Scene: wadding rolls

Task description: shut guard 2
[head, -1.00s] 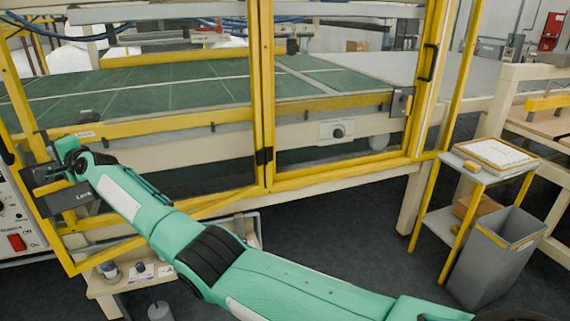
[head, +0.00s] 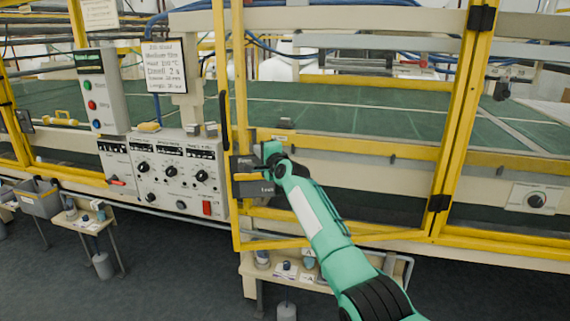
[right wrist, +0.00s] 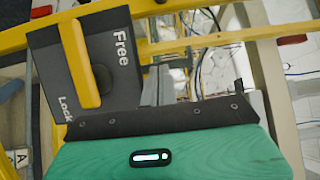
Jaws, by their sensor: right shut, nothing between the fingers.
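The yellow-framed clear guard (head: 437,150) that I take for guard 2 has black hinges on its right side. I see no guard number, and I cannot tell if a small gap remains at its left edge. A dark latch plate (head: 262,188), marked Free and Lock, sits at that left edge. In the right wrist view its yellow lever (right wrist: 80,62) lies across the plate (right wrist: 112,60); its exact setting is unclear. My right gripper (head: 270,156) is shut and empty, right beside the plate; I cannot tell if they touch. My left gripper is out of view.
A control panel (head: 178,172) with knobs and a red switch stands left of the latch. A button box (head: 100,92) is farther left. A small low bench (head: 290,272) with bottles stands below the guard. The dark floor (head: 180,285) at front left is open.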

